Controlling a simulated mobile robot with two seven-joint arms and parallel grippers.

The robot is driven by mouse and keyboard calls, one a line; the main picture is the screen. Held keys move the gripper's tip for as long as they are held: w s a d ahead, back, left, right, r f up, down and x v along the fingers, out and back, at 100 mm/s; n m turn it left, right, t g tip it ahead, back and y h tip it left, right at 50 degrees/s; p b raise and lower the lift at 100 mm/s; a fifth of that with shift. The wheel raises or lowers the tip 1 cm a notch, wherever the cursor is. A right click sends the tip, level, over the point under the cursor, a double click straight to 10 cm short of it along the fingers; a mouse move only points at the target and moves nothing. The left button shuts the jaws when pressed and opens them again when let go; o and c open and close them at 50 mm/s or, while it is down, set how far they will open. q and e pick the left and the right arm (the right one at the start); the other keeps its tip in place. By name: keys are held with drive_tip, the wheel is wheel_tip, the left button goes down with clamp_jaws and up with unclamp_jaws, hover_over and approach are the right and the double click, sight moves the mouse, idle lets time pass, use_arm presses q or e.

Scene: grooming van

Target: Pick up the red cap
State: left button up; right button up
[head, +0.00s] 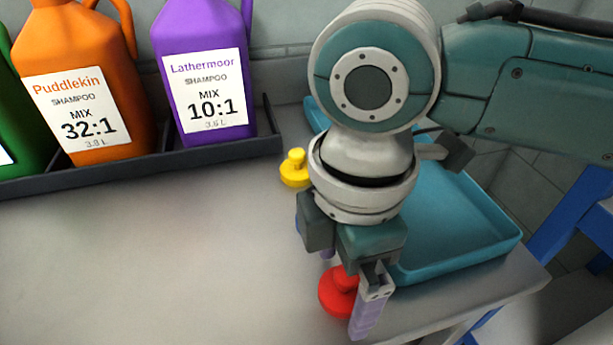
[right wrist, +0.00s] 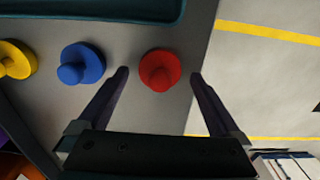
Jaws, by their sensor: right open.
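The red cap (head: 337,293) lies on the grey counter near its front edge, partly hidden behind a finger of my right gripper (head: 348,292). In the right wrist view the red cap (right wrist: 159,70), a round disc with a knob, shows between the tips of the two spread fingers of my right gripper (right wrist: 159,76), with a gap on each side. The right gripper is open, points down and holds nothing. My left gripper is in neither view.
A blue cap (right wrist: 82,63) and a yellow cap (right wrist: 17,60) sit in line beside the red one; the yellow cap also shows in the head view (head: 295,170). A teal tray (head: 455,265) lies right. Shampoo jugs, orange (head: 80,60) and purple (head: 203,70), stand in a dark rack (head: 200,156). Counter left is clear.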

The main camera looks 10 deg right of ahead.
drive_tip(key=shift+f, duration=0.35)
drive_tip(key=c, duration=1.4)
drive_tip(key=shift+o, duration=0.2)
drive_tip(key=shift+r, duration=0.2)
